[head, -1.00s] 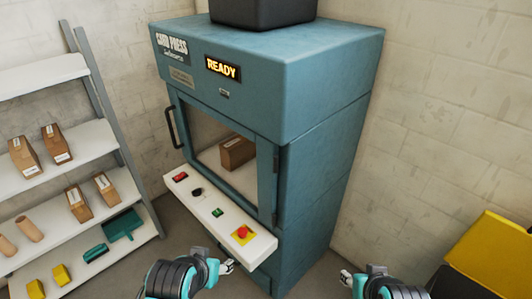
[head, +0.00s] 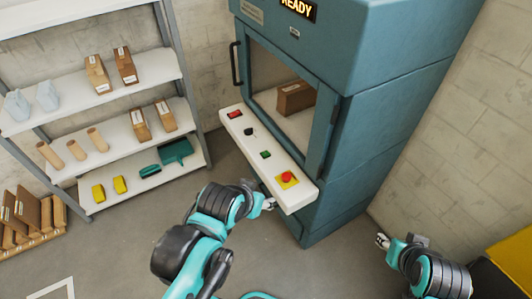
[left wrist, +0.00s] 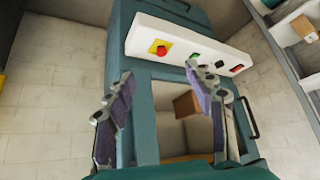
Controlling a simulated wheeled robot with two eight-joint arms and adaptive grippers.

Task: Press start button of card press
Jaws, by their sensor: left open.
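The blue-grey card press (head: 365,135) stands against the wall with its amber READY display (head: 297,8) lit. A white control panel (head: 268,178) juts out below its window. It carries a green button (head: 265,154), a red emergency button on a yellow square (head: 287,177), a black knob (head: 248,131) and a red switch (head: 235,114). My left gripper (head: 268,203) is beside the panel's front edge, lower in the picture. In the left wrist view my left gripper (left wrist: 160,85) is open and empty, with the green button (left wrist: 195,56) beyond its fingers. My right gripper (head: 383,241) is right of the press; its jaws are too small to judge.
A brown box (head: 295,97) sits behind the press window. A shelf rack (head: 103,123) with boxes, tubes and yellow blocks stands at the left. A yellow object (head: 512,250) is at the right edge. Floor is clear between rack and press.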

